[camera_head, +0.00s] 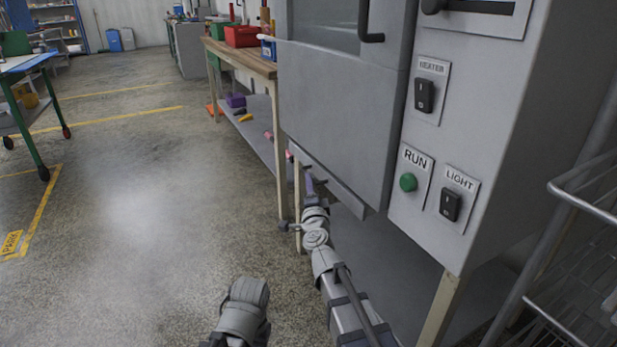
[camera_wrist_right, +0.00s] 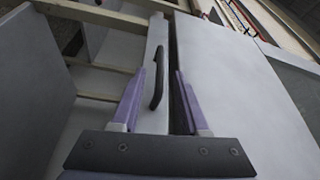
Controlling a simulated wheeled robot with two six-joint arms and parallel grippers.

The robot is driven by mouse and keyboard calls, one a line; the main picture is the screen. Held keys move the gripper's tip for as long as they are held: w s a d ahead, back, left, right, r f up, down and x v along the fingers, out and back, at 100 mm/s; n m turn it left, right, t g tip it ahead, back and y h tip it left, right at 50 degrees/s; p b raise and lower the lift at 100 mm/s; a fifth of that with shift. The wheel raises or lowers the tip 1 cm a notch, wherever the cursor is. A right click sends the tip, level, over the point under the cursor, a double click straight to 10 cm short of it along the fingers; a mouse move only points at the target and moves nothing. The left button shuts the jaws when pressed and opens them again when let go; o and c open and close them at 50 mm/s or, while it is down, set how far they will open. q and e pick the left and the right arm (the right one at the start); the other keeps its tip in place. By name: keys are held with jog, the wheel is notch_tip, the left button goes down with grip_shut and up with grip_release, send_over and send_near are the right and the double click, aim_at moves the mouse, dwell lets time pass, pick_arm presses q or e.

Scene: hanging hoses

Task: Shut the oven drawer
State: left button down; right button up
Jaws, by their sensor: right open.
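The oven drawer (camera_head: 338,188) shows in the head view as a narrow grey front below the big oven door (camera_head: 335,125). In the right wrist view the drawer front (camera_wrist_right: 158,38) is a pale strip with a black bar handle (camera_wrist_right: 157,88). My right gripper (camera_head: 309,184) is at the drawer's left end in the head view. In the wrist view its purple fingers (camera_wrist_right: 161,78) are apart, with the handle showing between them. I cannot tell whether they touch it, or how far out the drawer is. My left arm shows at the bottom; its gripper is not visible.
The oven's side panel carries a green RUN button (camera_head: 408,182) and HEATER and LIGHT switches. A wooden workbench (camera_head: 240,58) stands behind the oven. A wire rack (camera_head: 585,260) is close on the right. The floor on the left (camera_head: 140,200) is clear.

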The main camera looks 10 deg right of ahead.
jog(key=w, duration=0.5)
jog(key=shift+w+d+r, duration=0.15)
jog(key=shift+d+r, duration=0.05)
jog(key=shift+c, duration=0.4)
grip_shut()
dwell(0.8)
